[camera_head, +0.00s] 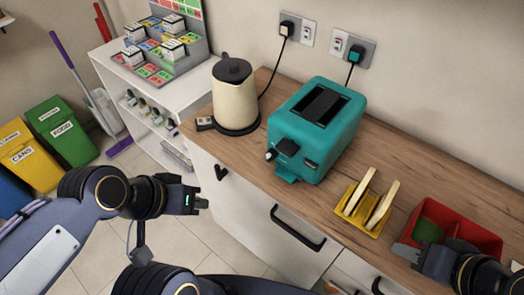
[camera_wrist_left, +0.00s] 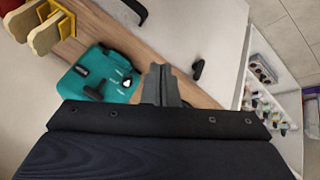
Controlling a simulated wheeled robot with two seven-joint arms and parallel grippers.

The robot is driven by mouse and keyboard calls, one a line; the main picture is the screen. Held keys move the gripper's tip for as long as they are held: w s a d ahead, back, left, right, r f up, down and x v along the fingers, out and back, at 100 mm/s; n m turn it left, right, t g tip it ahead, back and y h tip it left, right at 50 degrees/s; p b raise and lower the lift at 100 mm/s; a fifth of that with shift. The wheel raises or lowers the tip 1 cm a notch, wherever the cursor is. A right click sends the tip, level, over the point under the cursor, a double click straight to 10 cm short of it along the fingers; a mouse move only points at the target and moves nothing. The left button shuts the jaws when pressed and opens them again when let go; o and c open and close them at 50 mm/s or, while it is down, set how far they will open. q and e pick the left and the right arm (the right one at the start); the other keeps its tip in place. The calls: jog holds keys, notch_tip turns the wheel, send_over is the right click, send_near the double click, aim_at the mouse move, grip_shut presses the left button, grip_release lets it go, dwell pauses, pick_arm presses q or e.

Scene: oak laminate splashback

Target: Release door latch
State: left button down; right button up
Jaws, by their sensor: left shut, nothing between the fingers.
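A small black latch (camera_head: 221,173) is on the white cabinet door (camera_head: 205,160) below the counter's left end. It also shows in the left wrist view (camera_wrist_left: 198,69), to the right of the fingers. My left gripper (camera_head: 203,203) is in front of the cabinet, below and left of the latch in the head view, and apart from it. In the left wrist view its two fingers (camera_wrist_left: 160,85) are together with nothing between them. My right gripper (camera_head: 406,252) is at the red box at the lower right; its finger opening is not clear.
On the wooden counter stand a cream kettle (camera_head: 233,95), a teal toaster (camera_head: 318,125), a yellow rack with bread slices (camera_head: 349,210) and a red divided box (camera_head: 470,228). A black bar handle (camera_head: 297,230) juts from a drawer. A white shelf unit (camera_head: 160,100) adjoins on the left.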

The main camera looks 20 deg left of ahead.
pick_arm(q)
jog(key=shift+w+d, duration=0.2)
jog(key=shift+w, duration=0.1)
jog(key=w+d+f+m+g+y, duration=0.2)
jog(key=w+f+m+y, duration=0.1)
jog(key=w, duration=0.4)
jog(key=w+d+f+m+g+y+b, duration=0.1)
jog(key=w+f+m+y, duration=0.2)
jog(key=w, duration=0.5)
jog(key=shift+d+f+g+y+b, duration=0.3)
jog(key=shift+d+f+g+y, duration=0.1)
jog(key=shift+y, duration=0.5)
jog(key=shift+s, duration=0.1)
